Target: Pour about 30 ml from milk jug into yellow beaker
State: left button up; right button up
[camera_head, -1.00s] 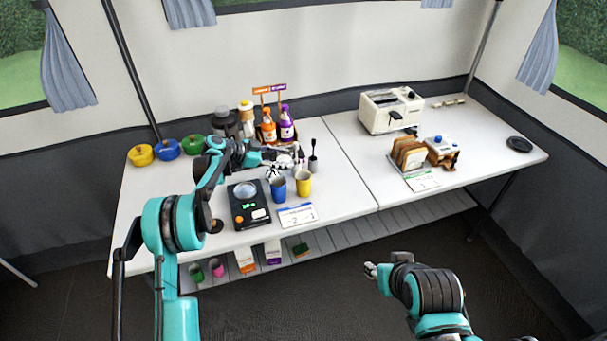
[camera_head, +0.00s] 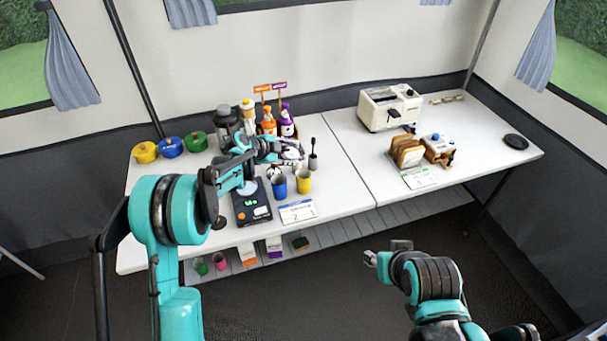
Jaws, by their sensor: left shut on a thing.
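The yellow beaker (camera_head: 303,182) stands upright on the table, right of a blue beaker (camera_head: 279,186). My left gripper (camera_head: 284,152) is shut on a small pale thing, which looks like the milk jug (camera_head: 293,153). It is behind and above the beakers in the picture, in front of the bottles. The jug is small and partly hidden by my fingers, so its tilt and contents cannot be made out. My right gripper (camera_head: 371,259) is open and empty, low in front of the table.
A black scale (camera_head: 253,212) is left of the beakers, under my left forearm. A white card (camera_head: 298,211) lies in front of them. A dark cup with a brush (camera_head: 313,160) stands close right of the jug. Toaster (camera_head: 388,107) and toast rack (camera_head: 407,153) are farther right.

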pick_arm(q)
jog(key=shift+f+m+t+y, duration=0.3)
jog(key=shift+t, duration=0.1)
jog(key=shift+r+m+t, duration=0.3)
jog(key=shift+r+y, duration=0.2)
jog(key=shift+y, duration=0.3)
jog(key=shift+d+f+m+t+y, duration=0.1)
jog(key=shift+f+m+t+y, duration=0.25)
jog(key=shift+m+t, duration=0.2)
dwell(0.3)
jog(key=shift+w+a, duration=0.2)
jog(key=shift+a, duration=0.05)
dwell(0.5)
jog(key=shift+d+f+b, duration=0.1)
jog(key=shift+d+b, duration=0.05)
jog(key=shift+b, duration=0.15)
dwell(0.6)
jog(key=shift+w+a+f+m+t+y, duration=0.1)
jog(key=shift+w+a+m+t+y, duration=0.05)
jog(key=shift+a+m+t+y, duration=0.15)
dwell(0.3)
jog(key=shift+a+f+m+t+b, duration=0.15)
jog(key=shift+m+t+b, duration=0.1)
jog(key=shift+b, duration=0.3)
dwell(0.5)
